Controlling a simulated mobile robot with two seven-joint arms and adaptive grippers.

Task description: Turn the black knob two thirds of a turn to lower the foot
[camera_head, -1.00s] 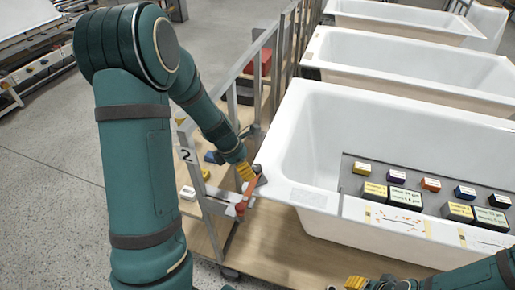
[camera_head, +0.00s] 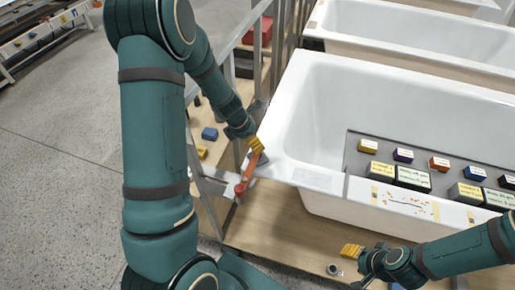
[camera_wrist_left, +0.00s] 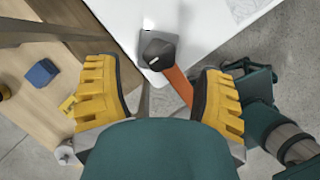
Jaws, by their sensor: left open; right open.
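My left gripper (camera_head: 256,146) is at the near left corner of the nearest white tub. My right gripper (camera_head: 353,252) is low in front of the tub, empty and open. I cannot make out the foot.
The nearest tub (camera_head: 300,110) holds a grey tray (camera_head: 352,150) with several small labelled boxes. A metal frame (camera_head: 210,180) stands to its left. A small round grey piece (camera_head: 334,269) lies on the wooden board (camera_head: 275,225).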

